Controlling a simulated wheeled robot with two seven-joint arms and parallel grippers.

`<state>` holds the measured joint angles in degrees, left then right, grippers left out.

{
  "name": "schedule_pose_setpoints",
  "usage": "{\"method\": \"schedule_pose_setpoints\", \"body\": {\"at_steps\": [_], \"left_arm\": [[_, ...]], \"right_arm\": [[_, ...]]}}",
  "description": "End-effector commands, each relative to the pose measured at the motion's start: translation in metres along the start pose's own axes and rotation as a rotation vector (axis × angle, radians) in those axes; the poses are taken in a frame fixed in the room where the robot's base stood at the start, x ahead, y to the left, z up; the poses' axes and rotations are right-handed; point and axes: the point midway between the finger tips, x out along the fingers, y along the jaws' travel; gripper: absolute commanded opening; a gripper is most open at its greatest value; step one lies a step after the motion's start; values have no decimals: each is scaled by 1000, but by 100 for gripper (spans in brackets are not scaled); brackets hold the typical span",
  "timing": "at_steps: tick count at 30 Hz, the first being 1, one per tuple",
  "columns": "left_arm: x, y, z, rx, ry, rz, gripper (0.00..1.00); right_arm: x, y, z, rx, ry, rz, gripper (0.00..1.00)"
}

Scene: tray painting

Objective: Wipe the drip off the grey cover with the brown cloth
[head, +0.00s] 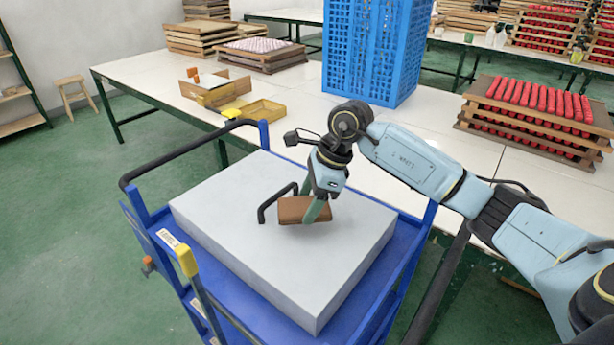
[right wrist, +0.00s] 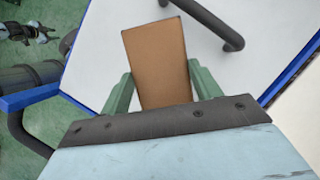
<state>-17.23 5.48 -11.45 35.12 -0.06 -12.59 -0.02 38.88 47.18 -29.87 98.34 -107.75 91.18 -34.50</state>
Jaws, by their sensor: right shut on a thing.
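The grey cover (head: 235,215) is a broad flat slab on the blue cart, with a black bar handle (head: 264,210) on top. My right gripper (head: 316,208) is shut on the brown cloth (head: 293,209), a folded block, just right of the handle. In the right wrist view the cloth (right wrist: 157,62) stands out between the green fingers, over the pale cover (right wrist: 95,60). I cannot tell whether the cloth touches the cover. No drip shows; the cloth and gripper hide part of the top. My left gripper is not in the head view.
The blue cart (head: 402,245) has black rails and a yellow-tipped lever (head: 187,262) at the front left. Behind stands a long white table (head: 290,105) with a blue crate (head: 372,50) and trays of red items (head: 530,105). The cover's left and front areas are clear.

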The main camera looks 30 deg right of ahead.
Motion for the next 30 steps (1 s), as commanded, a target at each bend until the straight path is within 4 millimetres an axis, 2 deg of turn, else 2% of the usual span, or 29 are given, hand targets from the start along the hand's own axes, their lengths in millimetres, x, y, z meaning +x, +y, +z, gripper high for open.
{"method": "schedule_pose_setpoints", "body": {"at_steps": [6, 13, 30], "left_arm": [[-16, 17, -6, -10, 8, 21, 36], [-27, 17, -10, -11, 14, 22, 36], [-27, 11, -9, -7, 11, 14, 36]], "right_arm": [[-22, 0, 7, 3, -1, -3, 41], [-40, 0, 12, 6, 0, -3, 41], [-41, 0, 12, 7, -1, -3, 41]]}}
